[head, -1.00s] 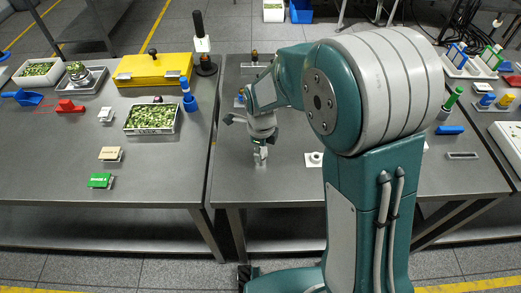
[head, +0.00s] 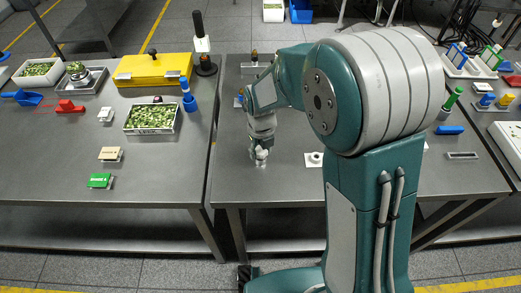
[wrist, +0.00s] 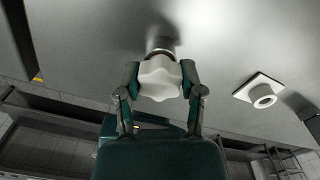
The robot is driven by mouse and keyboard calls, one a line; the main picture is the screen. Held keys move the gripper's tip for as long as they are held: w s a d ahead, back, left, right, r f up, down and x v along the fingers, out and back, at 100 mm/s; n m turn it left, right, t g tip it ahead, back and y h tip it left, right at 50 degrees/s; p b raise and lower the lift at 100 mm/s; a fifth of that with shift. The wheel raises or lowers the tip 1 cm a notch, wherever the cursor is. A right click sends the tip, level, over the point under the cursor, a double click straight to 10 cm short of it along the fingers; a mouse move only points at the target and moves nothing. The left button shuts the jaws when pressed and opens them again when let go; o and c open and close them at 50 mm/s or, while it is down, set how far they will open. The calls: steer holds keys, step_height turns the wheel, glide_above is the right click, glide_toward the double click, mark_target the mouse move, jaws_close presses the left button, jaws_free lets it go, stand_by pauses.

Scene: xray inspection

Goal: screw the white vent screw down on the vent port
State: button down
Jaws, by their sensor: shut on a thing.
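The white vent screw, a lobed knob, is between the two fingers of my gripper (wrist: 160,72) in the wrist view. My gripper is shut on the vent screw (wrist: 159,80). A short metal cylinder (wrist: 161,45) shows just beyond the knob, against the table; I cannot tell if it is the vent port or part of the screw, or how far any thread is engaged. In the head view my gripper (head: 261,152) points down low over the table, with the white knob small at its tip. A white square plate with a round hollow collar (wrist: 261,94) stands apart to the right.
The same white plate (head: 315,159) shows right of my gripper in the head view, partly near my arm.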

steer(key=shift+c, duration=0.7)
jaws_free()
steer(key=shift+w+a, duration=0.1)
steer(key=shift+w, duration=0.05)
steer(key=shift+r, duration=1.1)
steer(key=n, duration=0.3)
steer(key=shift+n, duration=0.3)
steer(key=n, duration=0.3)
